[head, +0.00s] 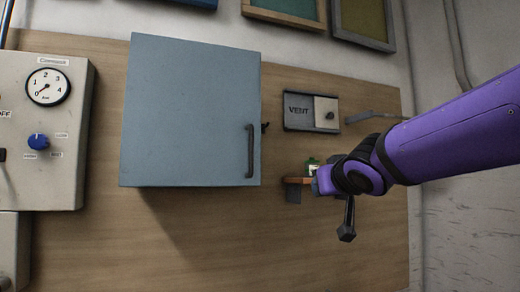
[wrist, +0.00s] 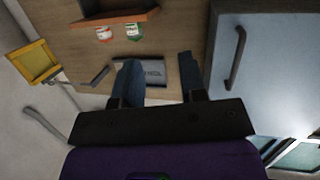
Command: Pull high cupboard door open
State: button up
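The high cupboard (head: 190,110) is a blue-grey box on the wooden wall panel. Its door looks shut, and a dark upright handle (head: 250,150) is near the door's right edge. In the wrist view the door (wrist: 275,75) fills the right side, with its handle (wrist: 235,58) to the right of my fingers. My gripper (wrist: 160,75) is open and empty, its two fingers apart. In the head view my purple arm reaches in from the right, and my wrist is to the right of the cupboard, apart from the handle. The fingers are hard to make out there.
A VENT panel (head: 311,112) is right of the cupboard. A small wooden shelf (head: 297,181) below it holds small items, partly hidden by my wrist. A grey bar (head: 372,117) juts out near my arm. A gauge box (head: 45,135) stands at left. Framed pictures hang above.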

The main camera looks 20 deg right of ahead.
jog(key=w+a+r+n+t+y, duration=0.2)
jog(key=w+r+n+t+y, duration=0.15)
jog(key=w+r+y, duration=0.35)
notch_tip(320, 180, up, 3)
jog(key=n+g+y, duration=0.4)
jog(key=n+y, duration=0.1)
jog(key=y, duration=0.1)
send_over(251, 170)
jog(key=shift+w+d+f+t, duration=0.15)
jog(key=shift+w+t, duration=0.1)
jog(key=shift+w, duration=0.1)
jog(key=shift+c, duration=0.2)
grip_shut()
